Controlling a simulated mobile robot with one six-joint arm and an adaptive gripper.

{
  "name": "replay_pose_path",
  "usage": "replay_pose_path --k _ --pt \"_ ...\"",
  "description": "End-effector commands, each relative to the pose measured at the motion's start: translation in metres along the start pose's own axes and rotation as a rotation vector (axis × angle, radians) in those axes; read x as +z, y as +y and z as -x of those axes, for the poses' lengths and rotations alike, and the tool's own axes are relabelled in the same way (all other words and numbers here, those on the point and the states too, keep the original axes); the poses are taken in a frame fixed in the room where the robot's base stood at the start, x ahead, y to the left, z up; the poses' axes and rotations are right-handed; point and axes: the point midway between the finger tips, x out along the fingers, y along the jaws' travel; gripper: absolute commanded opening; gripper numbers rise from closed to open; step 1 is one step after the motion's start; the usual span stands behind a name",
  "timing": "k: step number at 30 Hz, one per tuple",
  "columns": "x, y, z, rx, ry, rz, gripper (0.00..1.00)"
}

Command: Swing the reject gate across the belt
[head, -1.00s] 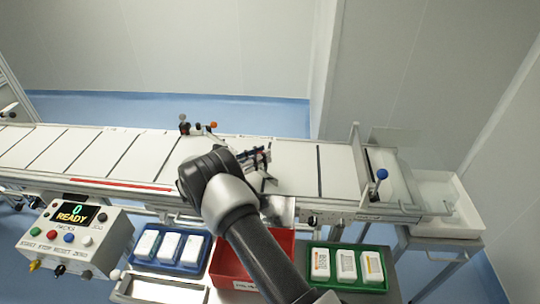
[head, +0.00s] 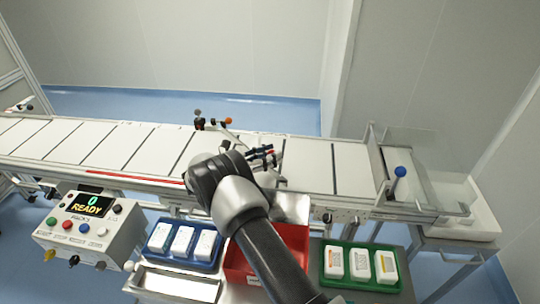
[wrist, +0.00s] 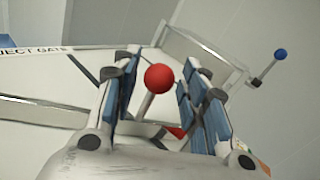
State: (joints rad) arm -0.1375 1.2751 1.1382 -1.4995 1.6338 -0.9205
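In the wrist view a red ball knob (wrist: 158,78) on a pale stem stands between the two blue-padded fingers of my gripper (wrist: 160,92). The fingers are apart, with visible space on both sides of the knob. A "REJECT GATE" label (wrist: 35,52) is on the pale surface at the left. My arm hides part of the belt edge, and I cannot make out the whole gate there.
A blue knob on a lever (head: 400,171) stands at the belt's right end. An orange-tipped fitting (head: 228,120) is at the far edge. A control box (head: 90,225), blue tray (head: 180,262), red bin (head: 295,240) and green tray (head: 362,282) are in front.

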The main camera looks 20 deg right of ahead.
Motion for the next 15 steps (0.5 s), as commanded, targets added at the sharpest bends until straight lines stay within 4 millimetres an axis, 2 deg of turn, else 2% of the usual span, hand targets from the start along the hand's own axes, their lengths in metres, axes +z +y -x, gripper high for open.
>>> replay_pose_path --k 11,15 --pt "0.001 0.0 0.001 0.0 0.0 -0.002 0.46" --pt "0.001 0.001 0.014 0.002 -0.001 -0.002 0.46"
